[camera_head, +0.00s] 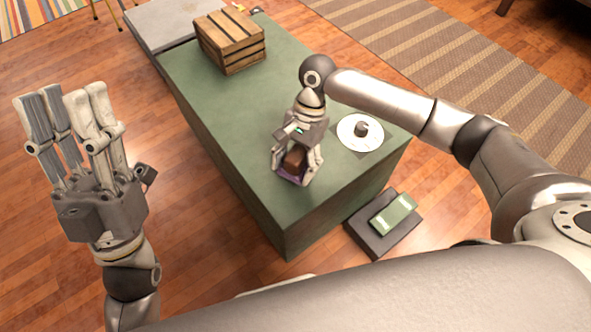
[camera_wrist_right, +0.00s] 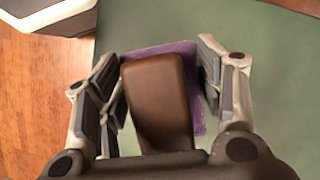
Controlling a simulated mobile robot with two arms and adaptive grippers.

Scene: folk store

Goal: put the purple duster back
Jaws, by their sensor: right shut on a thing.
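The purple duster has a brown block handle (camera_wrist_right: 158,100) over a purple pad (camera_wrist_right: 150,50). In the head view the duster (camera_head: 293,162) is low over the near end of the green counter (camera_head: 215,110). My right gripper (camera_head: 297,168) points down and is shut on the brown handle, with a finger on each side; it also shows in the wrist view (camera_wrist_right: 160,85). I cannot tell whether the pad touches the counter. My left gripper (camera_head: 65,110) is open and empty, fingers up, left of the counter over the floor.
A white disc (camera_head: 350,143) with a dark knob (camera_head: 361,129) lies right of my right gripper. A wooden crate (camera_head: 231,42) stands at the far end. A dark block (camera_head: 370,243) bearing a green item (camera_head: 393,214) is beyond the counter's near right edge. The counter's middle is clear.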

